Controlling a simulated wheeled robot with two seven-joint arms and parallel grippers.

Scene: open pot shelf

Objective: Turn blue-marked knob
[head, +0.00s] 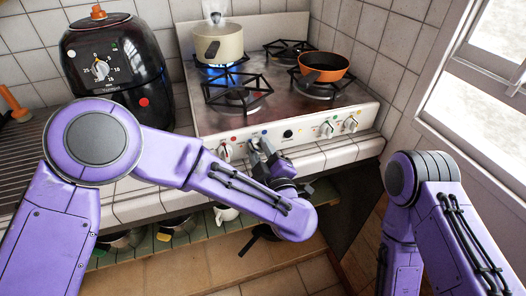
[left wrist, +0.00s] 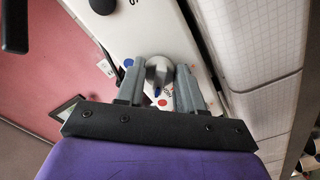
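The stove's front panel carries several knobs with coloured dots. The blue-marked knob (left wrist: 158,70) is grey, and a blue dot (left wrist: 128,62) shows beside it in the left wrist view. My left gripper (head: 262,146) is at this knob, one finger on each side, and the fingers appear to be closed against its sides. The left gripper also shows in the left wrist view (left wrist: 160,75). In the head view the gripper mostly hides the knob. My right arm is at the right of the head view; its gripper is not visible.
A cream pot (head: 218,42) stands over a blue flame, an orange pan (head: 324,66) at right. A black air fryer (head: 115,60) stands left.

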